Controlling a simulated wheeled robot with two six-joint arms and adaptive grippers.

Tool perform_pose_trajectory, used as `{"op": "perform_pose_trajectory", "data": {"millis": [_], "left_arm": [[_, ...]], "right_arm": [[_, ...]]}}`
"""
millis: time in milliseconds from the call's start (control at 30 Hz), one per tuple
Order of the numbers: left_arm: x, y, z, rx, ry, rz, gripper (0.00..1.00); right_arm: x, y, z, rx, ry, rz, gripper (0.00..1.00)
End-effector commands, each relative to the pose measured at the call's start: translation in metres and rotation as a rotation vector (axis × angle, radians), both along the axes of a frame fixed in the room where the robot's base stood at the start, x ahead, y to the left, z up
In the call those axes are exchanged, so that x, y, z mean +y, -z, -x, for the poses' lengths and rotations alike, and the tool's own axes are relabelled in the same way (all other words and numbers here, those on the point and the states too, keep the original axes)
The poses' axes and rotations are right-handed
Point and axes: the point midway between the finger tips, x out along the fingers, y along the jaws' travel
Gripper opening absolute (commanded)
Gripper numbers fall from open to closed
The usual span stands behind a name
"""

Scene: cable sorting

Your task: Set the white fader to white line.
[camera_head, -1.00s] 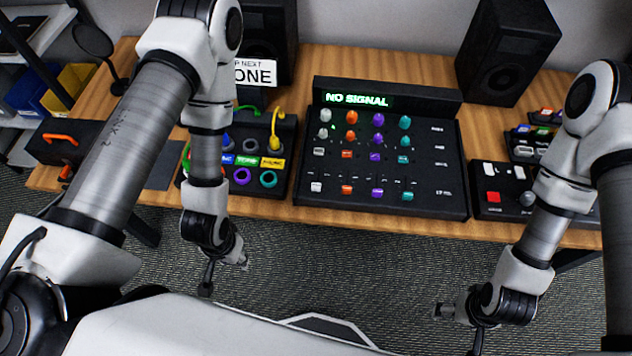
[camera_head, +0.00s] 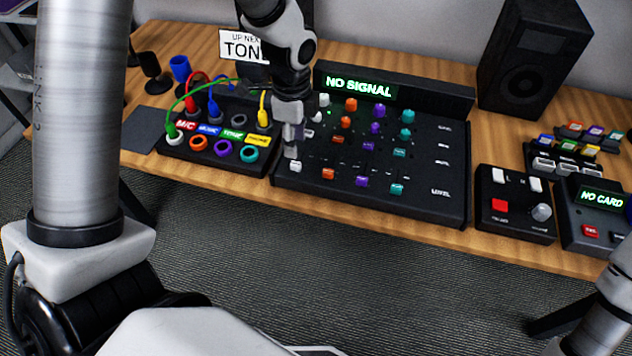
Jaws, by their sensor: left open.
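The black mixer (camera_head: 425,205) lies on the wooden table with white, orange, purple and teal columns of controls. The white fader (camera_head: 296,167) is a small pale cap at the front left of the mixer, in a row with the orange fader (camera_head: 328,174). My left gripper (camera_head: 291,151) points down at the mixer's left edge, open, just behind the white fader. I cannot tell whether it touches the cap. The gripper hides part of the white column. A white line beside the fader is too small to make out. My right gripper is out of view.
A patch box (camera_head: 165,146) with coloured cables stands close left of the mixer. A small black box with a red button (camera_head: 500,206) and a card unit (camera_head: 600,199) stand to the right. The speaker (camera_head: 533,60) stands behind.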

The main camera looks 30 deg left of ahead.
Motion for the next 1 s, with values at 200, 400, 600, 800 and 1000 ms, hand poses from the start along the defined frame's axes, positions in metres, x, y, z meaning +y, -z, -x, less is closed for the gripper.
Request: {"op": "perform_pose_trajectory", "data": {"millis": [200, 400, 600, 800, 1000], "left_arm": [[0.0, 0.019, -0.002, -0.011, -0.002, 0.0, 0.42], [0.0, 0.058, -0.002, -0.012, -0.003, 0.001, 0.42], [0.0, 0.073, -0.002, -0.014, -0.002, 0.002, 0.42], [0.0, 0.073, -0.002, -0.015, -0.003, 0.002, 0.35], [0.0, 0.073, -0.002, -0.014, -0.003, 0.002, 0.0]], "right_arm": [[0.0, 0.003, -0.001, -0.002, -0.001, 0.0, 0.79], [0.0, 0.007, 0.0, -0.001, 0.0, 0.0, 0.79], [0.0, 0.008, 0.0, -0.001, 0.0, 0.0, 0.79], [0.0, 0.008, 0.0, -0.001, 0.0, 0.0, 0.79], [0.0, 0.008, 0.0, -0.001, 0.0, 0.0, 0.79]]}}
